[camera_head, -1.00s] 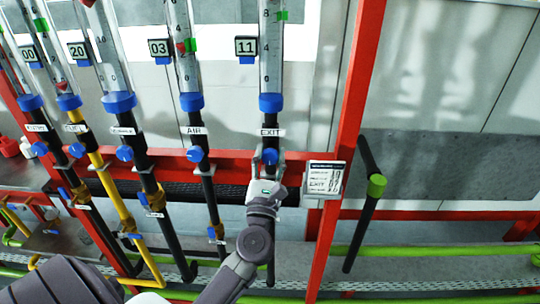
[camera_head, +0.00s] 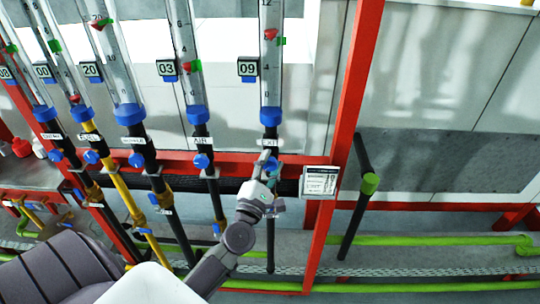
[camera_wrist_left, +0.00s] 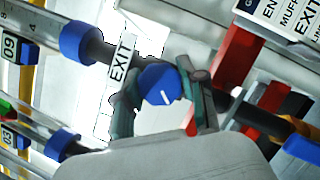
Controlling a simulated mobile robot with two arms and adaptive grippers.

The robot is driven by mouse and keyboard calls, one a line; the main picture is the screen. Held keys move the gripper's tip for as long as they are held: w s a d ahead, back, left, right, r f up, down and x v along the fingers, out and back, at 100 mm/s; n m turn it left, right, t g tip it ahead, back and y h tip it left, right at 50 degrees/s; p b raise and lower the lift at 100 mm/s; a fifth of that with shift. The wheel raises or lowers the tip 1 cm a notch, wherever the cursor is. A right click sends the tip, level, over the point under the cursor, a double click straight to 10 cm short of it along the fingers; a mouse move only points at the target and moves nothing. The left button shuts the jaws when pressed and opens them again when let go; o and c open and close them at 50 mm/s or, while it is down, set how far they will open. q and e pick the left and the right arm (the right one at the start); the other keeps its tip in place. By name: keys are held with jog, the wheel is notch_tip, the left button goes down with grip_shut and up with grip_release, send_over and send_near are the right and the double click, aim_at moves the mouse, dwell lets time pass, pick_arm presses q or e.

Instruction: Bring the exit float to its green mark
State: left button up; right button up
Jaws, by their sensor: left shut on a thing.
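The EXIT tube (camera_head: 271,75) is a clear upright flowmeter with a blue collar at its base and an EXIT label below. Its red float (camera_head: 270,33) sits slightly above the green mark (camera_head: 281,41) on the tube's right side. The display (camera_head: 248,68) beside it reads 09. My left gripper (camera_head: 268,165) is at the blue EXIT knob below the label. In the wrist view, its fingers stand on both sides of the blue knob (camera_wrist_left: 160,84), shut on it; the knob's white line shows. The float is outside the wrist view. My right gripper is not in view.
Other tubes stand to the left, including AIR (camera_head: 182,60), with a display reading 03. A red post (camera_head: 342,130) rises just right of the EXIT tube, with a printed card (camera_head: 319,181) by it. A black pipe with a green cap (camera_head: 370,183) stands farther right.

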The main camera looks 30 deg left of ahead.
pick_arm(q)
jog(key=shift+m+p, duration=0.35)
jog(key=shift+m, duration=0.15)
jog(key=o, duration=1.2)
jog(key=shift+c, duration=0.2)
jog(key=v, duration=1.2)
jog(key=shift+r, duration=0.15)
